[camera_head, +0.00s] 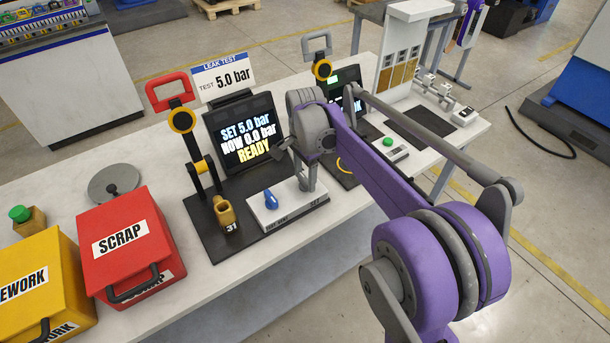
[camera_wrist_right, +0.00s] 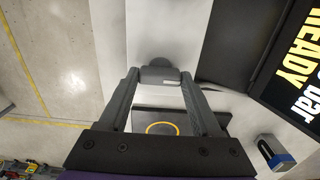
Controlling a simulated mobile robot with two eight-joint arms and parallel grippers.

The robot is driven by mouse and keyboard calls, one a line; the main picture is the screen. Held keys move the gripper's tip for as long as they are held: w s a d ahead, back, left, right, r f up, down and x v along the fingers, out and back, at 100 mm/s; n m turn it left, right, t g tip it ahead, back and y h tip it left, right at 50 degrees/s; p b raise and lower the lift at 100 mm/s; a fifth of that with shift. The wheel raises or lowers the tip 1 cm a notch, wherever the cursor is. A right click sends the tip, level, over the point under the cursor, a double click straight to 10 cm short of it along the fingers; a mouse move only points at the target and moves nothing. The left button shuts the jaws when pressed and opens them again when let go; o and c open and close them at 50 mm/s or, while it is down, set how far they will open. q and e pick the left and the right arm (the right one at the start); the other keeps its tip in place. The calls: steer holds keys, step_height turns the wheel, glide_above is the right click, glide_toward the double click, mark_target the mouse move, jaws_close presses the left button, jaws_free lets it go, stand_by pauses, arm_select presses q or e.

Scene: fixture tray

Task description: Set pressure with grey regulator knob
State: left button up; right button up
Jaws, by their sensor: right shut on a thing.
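My right gripper (camera_head: 308,176) reaches down over the right end of the light control box (camera_head: 292,213), beside the label SET. In the right wrist view its fingers (camera_wrist_right: 159,80) are closed on the grey regulator knob (camera_wrist_right: 158,74), which sits between the tips. The knob is hidden behind the gripper in the head view. The station screen (camera_head: 243,132) reads SET 5.0 bar, NOW 0.0 bar, READY. The sign (camera_head: 224,77) behind it reads TEST 5.0 bar. My left gripper is in neither view.
A blue knob (camera_head: 271,200) stands left of the gripper on the same box. A brass part (camera_head: 224,212) marked 31 sits under the red-handled clamp (camera_head: 181,118). The red scrap box (camera_head: 125,235) and yellow rework box (camera_head: 35,285) stand left. A second station lies right, partly behind my arm.

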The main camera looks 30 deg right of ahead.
mark_target(305, 178)
stand_by(0.3)
steer(key=o, duration=1.4)
steer(key=shift+r, duration=0.1)
step_height(305, 178, up, 11)
steer(key=shift+f+p, duration=0.2)
steer(key=shift+p, duration=0.15)
steer(key=s+a+f+n+t, duration=0.1)
steer(key=s+a+f+n, duration=0.2)
steer(key=s+f+n, duration=0.2)
steer(key=s+a+f+n+t, duration=0.2)
steer(key=s+a+f+n, duration=0.2)
steer(key=s, duration=0.5)
steer(key=s+a+f+n+t, duration=0.2)
steer(key=s+a+f+n, duration=0.1)
steer(key=s+f+n, duration=0.3)
steer(key=shift+s+a+n, duration=0.2)
steer(key=shift+s+n, duration=0.5)
steer(key=shift+n, duration=0.3)
